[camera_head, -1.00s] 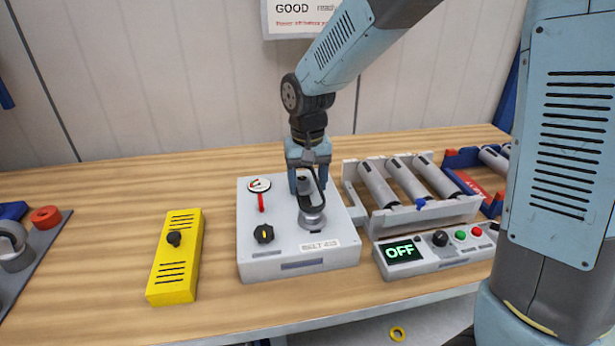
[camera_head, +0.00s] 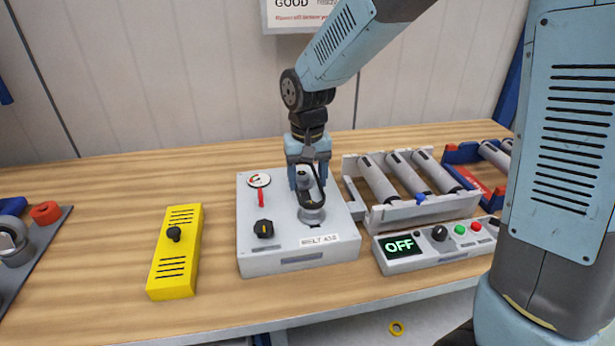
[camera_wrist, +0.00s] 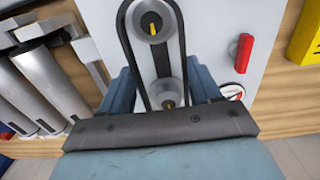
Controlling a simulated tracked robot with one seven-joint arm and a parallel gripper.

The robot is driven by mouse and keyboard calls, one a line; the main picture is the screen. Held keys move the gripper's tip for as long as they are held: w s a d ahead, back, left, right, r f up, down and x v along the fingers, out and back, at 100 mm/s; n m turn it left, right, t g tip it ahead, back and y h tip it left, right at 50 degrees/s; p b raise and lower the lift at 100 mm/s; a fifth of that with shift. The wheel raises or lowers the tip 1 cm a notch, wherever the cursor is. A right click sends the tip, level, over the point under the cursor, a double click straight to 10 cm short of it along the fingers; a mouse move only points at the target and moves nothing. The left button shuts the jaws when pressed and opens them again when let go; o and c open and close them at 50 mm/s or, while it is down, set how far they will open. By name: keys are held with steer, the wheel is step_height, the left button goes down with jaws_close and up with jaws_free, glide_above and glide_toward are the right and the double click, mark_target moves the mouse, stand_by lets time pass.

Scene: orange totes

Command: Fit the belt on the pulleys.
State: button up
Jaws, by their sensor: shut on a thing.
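A black belt (camera_head: 322,190) hangs as a long loop over the pulleys on a light grey box. The front pulley (camera_head: 311,215) and the rear pulley (camera_head: 303,177) also show in the wrist view, the front one (camera_wrist: 151,22) near the top edge and the rear one (camera_wrist: 165,93) between my fingers. There the loop's two sides run past both pulleys. I cannot tell whether it lies in their grooves. My gripper (camera_head: 308,186) is over the rear pulley, pointing down, shut on the belt. Its fingers stand either side; the grip itself is hidden behind the dark palm.
The box top (camera_head: 335,225) carries a round gauge, a red handle (camera_head: 261,197) and a black knob (camera_head: 264,228). A yellow switch box (camera_head: 175,265) is at left. A roller conveyor (camera_head: 430,209) and a control panel reading OFF (camera_head: 403,247) are close on the right.

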steer(key=shift+f, duration=1.85)
stand_by(0.4)
steer(key=o, duration=1.1)
steer(key=shift+r, duration=0.15)
steer(key=shift+r, duration=3.3)
steer(key=shift+r, duration=0.1)
